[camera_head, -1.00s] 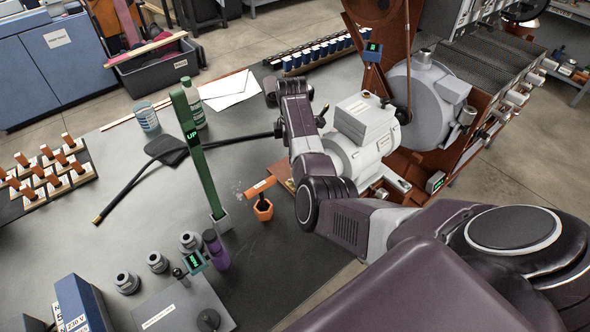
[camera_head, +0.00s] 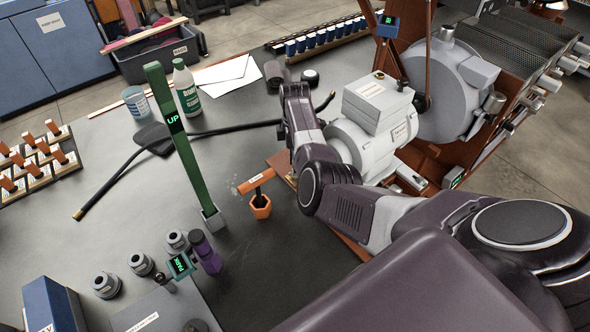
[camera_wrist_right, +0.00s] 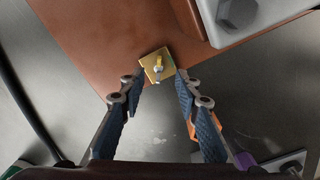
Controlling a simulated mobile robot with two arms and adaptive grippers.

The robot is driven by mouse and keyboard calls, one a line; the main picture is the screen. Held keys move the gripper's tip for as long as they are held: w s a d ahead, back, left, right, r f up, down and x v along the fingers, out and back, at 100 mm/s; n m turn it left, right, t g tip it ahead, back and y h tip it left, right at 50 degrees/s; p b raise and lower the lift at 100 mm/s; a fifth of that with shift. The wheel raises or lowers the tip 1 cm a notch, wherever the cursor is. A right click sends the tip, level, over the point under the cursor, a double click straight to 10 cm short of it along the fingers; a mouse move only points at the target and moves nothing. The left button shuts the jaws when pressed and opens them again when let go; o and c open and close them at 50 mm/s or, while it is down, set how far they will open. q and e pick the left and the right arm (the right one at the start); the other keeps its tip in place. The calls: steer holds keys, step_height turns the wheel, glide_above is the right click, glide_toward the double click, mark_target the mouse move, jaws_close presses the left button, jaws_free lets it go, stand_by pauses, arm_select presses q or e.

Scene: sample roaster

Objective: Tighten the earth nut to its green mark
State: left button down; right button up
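In the right wrist view, a small brass plate (camera_wrist_right: 153,62) with an upright stud and a small nut-like piece (camera_wrist_right: 158,68) sits at the edge of a copper-brown base plate (camera_wrist_right: 105,45). I cannot make out a green mark there. My right gripper (camera_wrist_right: 160,78) is open, with one dark ridged finger on each side of the brass plate and nothing visibly held. In the head view the right arm reaches in from the right and its links hide the gripper and the brass plate. My left gripper is in neither view.
A grey motor (camera_head: 365,125) stands close right of the arm. Left of the arm are an orange hexagonal cup (camera_head: 260,206) with an orange handle, a green post (camera_head: 175,140) marked UP, a purple-handled tool (camera_head: 205,252) and a black cable (camera_head: 105,185). Bare bench lies at front centre.

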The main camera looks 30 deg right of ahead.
steer(key=shift+w+d+f, duration=0.1)
steer(key=shift+f, duration=1.4)
steer(key=shift+r, duration=0.1)
jaws_close()
